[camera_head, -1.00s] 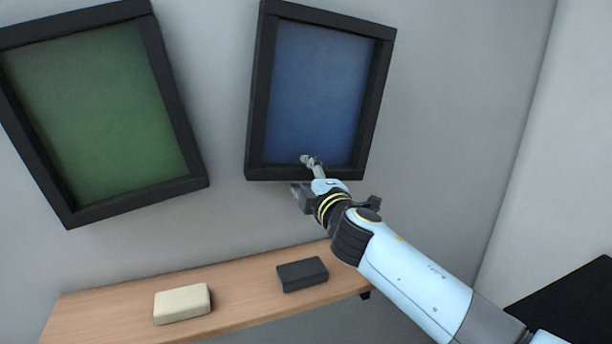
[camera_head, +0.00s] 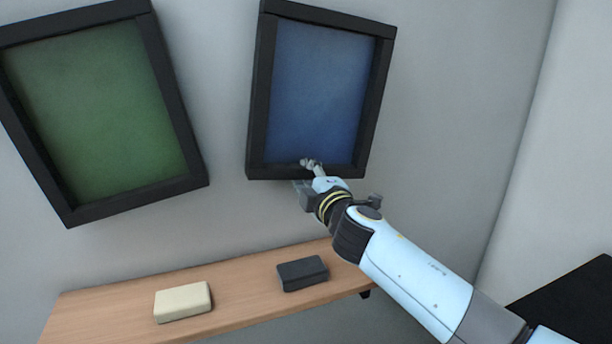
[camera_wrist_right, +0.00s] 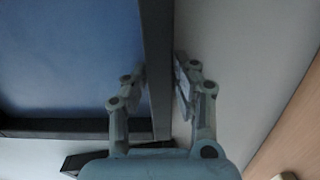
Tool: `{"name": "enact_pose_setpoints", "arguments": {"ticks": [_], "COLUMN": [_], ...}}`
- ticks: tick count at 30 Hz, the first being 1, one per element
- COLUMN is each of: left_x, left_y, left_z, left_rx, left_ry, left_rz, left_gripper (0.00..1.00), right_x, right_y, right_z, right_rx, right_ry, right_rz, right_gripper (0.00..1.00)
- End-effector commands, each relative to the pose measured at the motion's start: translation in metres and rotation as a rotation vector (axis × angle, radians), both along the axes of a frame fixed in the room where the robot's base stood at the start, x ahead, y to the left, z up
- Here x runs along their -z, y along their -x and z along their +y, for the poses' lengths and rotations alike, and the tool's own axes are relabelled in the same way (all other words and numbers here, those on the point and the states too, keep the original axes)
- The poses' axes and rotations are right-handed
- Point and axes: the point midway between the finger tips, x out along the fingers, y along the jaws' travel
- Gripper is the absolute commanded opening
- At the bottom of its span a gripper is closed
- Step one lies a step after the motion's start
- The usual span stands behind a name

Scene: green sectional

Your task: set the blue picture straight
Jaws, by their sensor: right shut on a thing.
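The blue picture (camera_head: 318,90) hangs on the grey wall in a thick black frame, right of centre in the head view. Its bottom edge looks nearly level in that view, with the sides leaning with the camera's angle. My right gripper (camera_head: 311,172) is at the middle of the bottom frame bar. In the right wrist view the gripper (camera_wrist_right: 163,85) has one finger on the blue side and one on the wall side, shut on the frame bar (camera_wrist_right: 159,60). The blue picture also fills the left of that view (camera_wrist_right: 60,55). My left gripper is not in view.
A green picture (camera_head: 95,110) in a black frame hangs tilted at the left. Below is a wooden shelf (camera_head: 235,290) with a cream block (camera_head: 183,302) and a dark block (camera_head: 302,273). A black surface (camera_head: 575,305) is at the lower right.

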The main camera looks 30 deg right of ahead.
Motion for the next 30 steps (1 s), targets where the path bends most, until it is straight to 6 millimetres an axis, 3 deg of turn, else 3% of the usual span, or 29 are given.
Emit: {"name": "enact_pose_setpoints", "arguments": {"ticks": [7, 17, 18, 22, 30], "left_x": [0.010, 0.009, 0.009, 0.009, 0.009], "left_y": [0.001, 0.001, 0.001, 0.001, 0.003], "left_z": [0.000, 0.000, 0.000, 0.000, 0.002], "left_rx": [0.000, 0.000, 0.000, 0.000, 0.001], "left_ry": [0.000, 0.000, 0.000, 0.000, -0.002], "left_rz": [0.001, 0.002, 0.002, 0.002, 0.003], "left_gripper": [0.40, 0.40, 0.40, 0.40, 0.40], "right_x": [0.007, 0.007, 0.007, 0.006, 0.006], "right_y": [0.009, 0.011, 0.011, 0.010, 0.011], "right_z": [-0.037, -0.042, -0.042, -0.042, -0.041], "right_rx": [0.000, 0.000, 0.000, 0.000, 0.000], "right_ry": [0.136, 0.153, 0.153, 0.153, 0.152], "right_rz": [0.035, 0.039, 0.039, 0.039, 0.038], "right_gripper": [0.00, 0.00, 0.29, 0.46, 0.48]}}
